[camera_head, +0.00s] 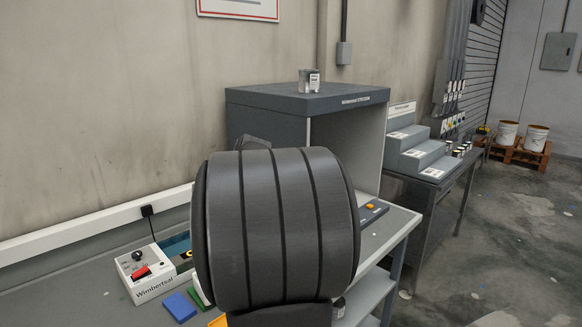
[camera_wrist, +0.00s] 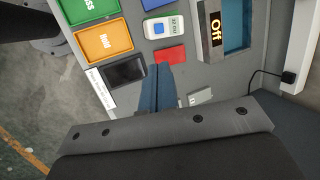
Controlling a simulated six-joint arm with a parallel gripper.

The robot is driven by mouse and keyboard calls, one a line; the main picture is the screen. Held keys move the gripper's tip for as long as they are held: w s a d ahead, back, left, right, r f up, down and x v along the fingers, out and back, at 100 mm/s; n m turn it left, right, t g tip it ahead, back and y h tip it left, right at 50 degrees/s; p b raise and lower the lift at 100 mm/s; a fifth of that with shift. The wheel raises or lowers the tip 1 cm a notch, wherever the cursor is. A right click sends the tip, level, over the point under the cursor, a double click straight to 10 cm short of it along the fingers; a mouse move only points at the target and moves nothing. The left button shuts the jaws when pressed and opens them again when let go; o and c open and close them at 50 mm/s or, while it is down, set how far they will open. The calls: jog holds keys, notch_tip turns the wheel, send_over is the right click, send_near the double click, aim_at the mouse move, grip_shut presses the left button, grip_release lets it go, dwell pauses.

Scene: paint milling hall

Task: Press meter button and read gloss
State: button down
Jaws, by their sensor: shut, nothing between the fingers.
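In the wrist view, a small white device with a blue button (camera_wrist: 158,28), apparently the meter, lies on the grey bench. A small display (camera_wrist: 174,24) beside the button has text too small to read. My gripper (camera_wrist: 158,68) is shut and empty. Its fingertips show beside the lower edge of a red card (camera_wrist: 172,54), below the meter in the picture and apart from its button. Height above the bench is unclear.
A dark panel (camera_wrist: 125,71), an orange "Hold" tray (camera_wrist: 103,40) and a green tray (camera_wrist: 92,10) lie left of the fingers. A box with an "Off" display (camera_wrist: 214,34) stands right.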

jog(key=w+a+f+m+t+y, duration=0.1)
jog(key=a+f+m+t+y, duration=0.2)
jog(key=a+f+m, duration=0.2)
jog(key=shift+w+a+f+m+t, duration=0.35)
jog(key=shift+a+m, duration=0.3)
jog(key=shift+m, duration=0.45)
jog(key=shift+s, duration=0.1)
jog(key=shift+f, duration=0.1)
jog(key=shift+f, duration=4.25)
jog(key=shift+f, duration=0.1)
jog(key=shift+f, duration=0.3)
